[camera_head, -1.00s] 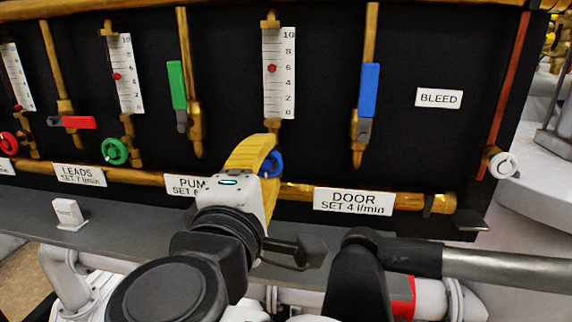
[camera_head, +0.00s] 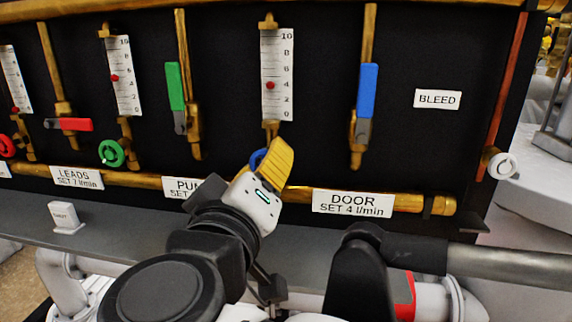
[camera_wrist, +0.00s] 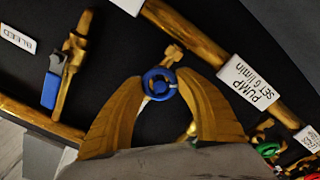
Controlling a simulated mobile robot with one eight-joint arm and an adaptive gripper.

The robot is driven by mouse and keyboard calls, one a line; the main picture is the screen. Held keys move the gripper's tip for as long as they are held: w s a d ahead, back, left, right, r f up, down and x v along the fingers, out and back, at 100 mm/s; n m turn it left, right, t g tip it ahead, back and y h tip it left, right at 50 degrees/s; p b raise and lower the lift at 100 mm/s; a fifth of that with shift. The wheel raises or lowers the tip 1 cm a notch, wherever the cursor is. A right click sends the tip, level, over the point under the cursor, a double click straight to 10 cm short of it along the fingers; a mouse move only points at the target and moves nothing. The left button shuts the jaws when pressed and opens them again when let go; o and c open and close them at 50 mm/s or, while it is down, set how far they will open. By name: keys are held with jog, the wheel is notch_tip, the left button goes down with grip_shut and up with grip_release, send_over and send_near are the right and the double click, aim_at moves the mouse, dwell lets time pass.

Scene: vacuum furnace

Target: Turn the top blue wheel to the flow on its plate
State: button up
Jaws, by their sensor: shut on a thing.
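The blue wheel (camera_head: 257,158) sits below the door gauge, partly hidden by my gripper (camera_head: 268,156). In the wrist view the blue wheel (camera_wrist: 159,83) lies between my two yellow fingers, which are shut on it. The gripper is rolled to a tilt. The gauge (camera_head: 278,75) above the wheel has a red float (camera_head: 270,86) at about 4. The plate (camera_head: 352,203) to the right of the wheel reads DOOR, SET 4 l/min.
A blue lever (camera_head: 369,90) stands upright to the right, and a green lever (camera_head: 175,86) to the left. A green wheel (camera_head: 111,154) and a red lever (camera_head: 75,124) are further left. A brass pipe (camera_head: 410,202) runs along the panel bottom.

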jog(key=shift+r+m, duration=0.25)
jog(key=shift+m, duration=0.25)
dwell(0.3)
jog(key=o, duration=1.2)
jog(key=shift+w, duration=0.1)
jog(key=shift+w+f, duration=0.15)
jog(key=shift+s+a, duration=0.15)
jog(key=shift+s, duration=1.75)
jog(key=shift+s+a, duration=0.15)
jog(key=shift+s, duration=1.7)
